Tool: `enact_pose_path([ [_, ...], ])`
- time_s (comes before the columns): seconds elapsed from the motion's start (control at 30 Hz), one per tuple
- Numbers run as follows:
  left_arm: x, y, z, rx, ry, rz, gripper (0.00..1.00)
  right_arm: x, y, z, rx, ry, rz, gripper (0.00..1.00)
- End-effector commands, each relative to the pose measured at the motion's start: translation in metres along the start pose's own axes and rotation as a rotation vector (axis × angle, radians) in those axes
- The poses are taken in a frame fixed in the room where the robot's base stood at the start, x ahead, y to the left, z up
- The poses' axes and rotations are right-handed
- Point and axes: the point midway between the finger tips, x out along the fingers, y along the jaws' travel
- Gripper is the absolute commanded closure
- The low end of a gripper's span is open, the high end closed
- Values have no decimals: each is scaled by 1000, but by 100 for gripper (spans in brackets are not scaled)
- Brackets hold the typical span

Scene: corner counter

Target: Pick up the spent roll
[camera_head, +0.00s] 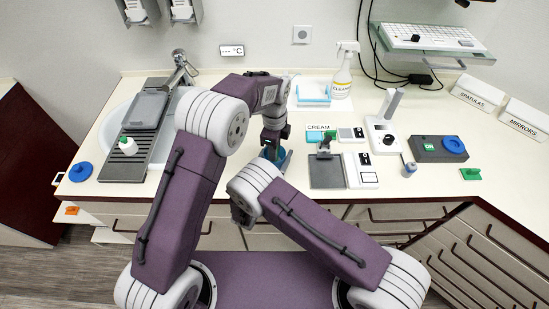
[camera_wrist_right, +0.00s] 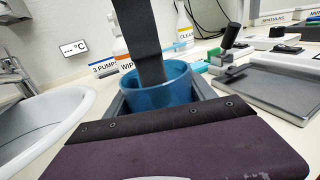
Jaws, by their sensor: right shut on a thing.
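A translucent blue, open-topped cup (camera_wrist_right: 158,88) fills the middle of the right wrist view. In the head view only a small part of the cup (camera_head: 284,159) shows behind my arms. My right gripper (camera_wrist_right: 160,97) is shut on it, one grey jaw on each side. My left gripper (camera_head: 272,140) points straight down over the cup. In the right wrist view a dark grey finger of the left gripper (camera_wrist_right: 148,60) reaches into the cup's mouth. Its tip is seen dimly through the blue wall. I cannot make out a spent roll; the cup's inside is mostly hidden.
The sink (camera_head: 112,128) with its draining rack (camera_head: 140,150) is on the left, a blue disc (camera_head: 80,172) beside it. Right of the cup are a grey plate device (camera_head: 326,172) and a white scale (camera_head: 383,135). A cleaner bottle (camera_head: 343,75) stands behind.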

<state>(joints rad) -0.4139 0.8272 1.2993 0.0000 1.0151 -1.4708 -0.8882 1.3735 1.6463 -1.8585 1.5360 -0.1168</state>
Motion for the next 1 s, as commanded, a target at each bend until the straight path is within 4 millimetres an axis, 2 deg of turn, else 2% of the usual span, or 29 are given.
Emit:
enact_pose_path([
  [0.17, -5, -1, 0, 0, 0, -2, 100, 0, 0, 0, 0, -1, 0, 86],
  [0.5, -80, -1, 0, 0, 0, -4, 100, 0, 0, 0, 0, -1, 0, 86],
  [0.6, -94, -1, 0, 0, 0, -3, 100, 0, 0, 0, 1, -1, 0, 86],
  [0.73, -101, 0, 0, 0, 0, -1, 100, 0, 0, 0, 0, -1, 0, 86],
  [1.0, -101, 0, 0, 0, 0, 0, 100, 0, 0, 0, 1, -1, 0, 86],
])
